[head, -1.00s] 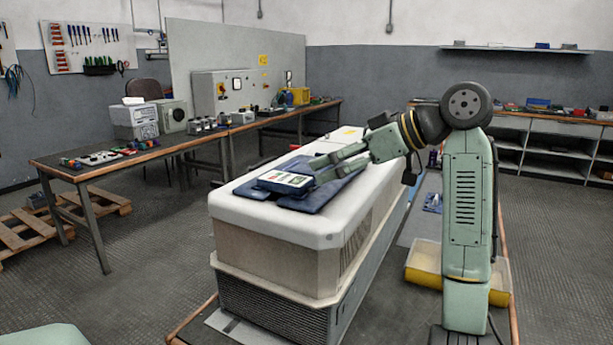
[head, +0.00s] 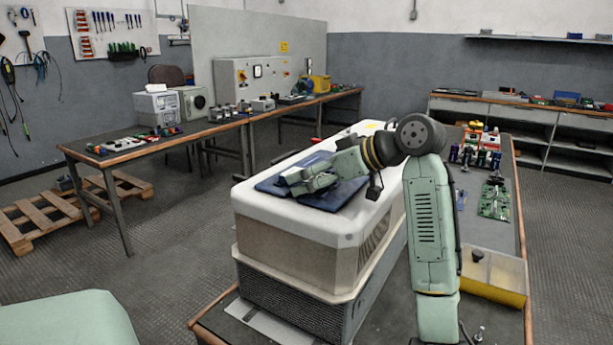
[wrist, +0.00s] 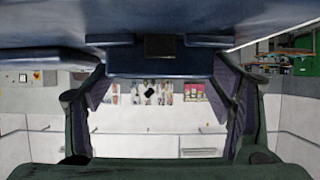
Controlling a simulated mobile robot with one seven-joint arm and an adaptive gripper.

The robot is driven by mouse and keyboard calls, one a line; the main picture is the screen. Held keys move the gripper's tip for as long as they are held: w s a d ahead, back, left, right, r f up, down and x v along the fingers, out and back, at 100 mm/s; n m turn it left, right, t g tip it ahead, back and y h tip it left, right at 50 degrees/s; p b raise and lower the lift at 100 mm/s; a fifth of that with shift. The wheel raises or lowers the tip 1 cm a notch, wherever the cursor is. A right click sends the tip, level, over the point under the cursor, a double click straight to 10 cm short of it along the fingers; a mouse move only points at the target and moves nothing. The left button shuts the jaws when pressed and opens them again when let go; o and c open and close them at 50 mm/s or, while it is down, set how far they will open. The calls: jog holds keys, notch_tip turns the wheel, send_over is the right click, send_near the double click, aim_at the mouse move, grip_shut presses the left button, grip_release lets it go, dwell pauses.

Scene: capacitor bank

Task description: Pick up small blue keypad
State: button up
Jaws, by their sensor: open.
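My gripper (head: 298,181) is low over the blue mat (head: 331,199) on top of the white cabinet. It is open. In the head view the gripper covers the place of the keypad, which I cannot make out there. In the wrist view, which looks upside down, a dark blue block (wrist: 160,62) lies between the two spread fingers of my gripper (wrist: 164,88). It appears to be the small blue keypad, seen edge-on. Gaps seem to show beside the fingers; I cannot tell whether either finger touches it.
The white cabinet (head: 290,233) stands on a workbench. A yellow bin (head: 494,278), a green circuit board (head: 494,202) and several small parts lie on the bench right of my arm. A long wooden table (head: 130,150) with equipment stands at the left. Pallets (head: 40,210) lie on the floor.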

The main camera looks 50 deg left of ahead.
jog(key=c, duration=1.3)
jog(key=shift+r, duration=0.1)
jog(key=shift+r, duration=0.4)
notch_tip(320, 180, up, 2)
jog(key=shift+r+b, duration=0.2)
jog(key=shift+b, duration=0.4)
jog(key=w+a+p, duration=0.1)
jog(key=w+a, duration=0.2)
jog(key=w+a+r+p, duration=0.1)
jog(key=w+a, duration=0.2)
jog(key=a, duration=0.1)
jog(key=w+a+r+p, duration=0.1)
jog(key=w+a, duration=0.1)
jog(key=a, duration=0.2)
jog(key=shift+w+r, duration=0.15)
jog(key=shift+w, duration=0.25)
jog(key=shift+w+a+f+p, duration=0.2)
jog(key=shift+w+a+p, duration=0.3)
jog(key=shift+a+p, duration=0.3)
jog(key=shift+f, duration=0.1)
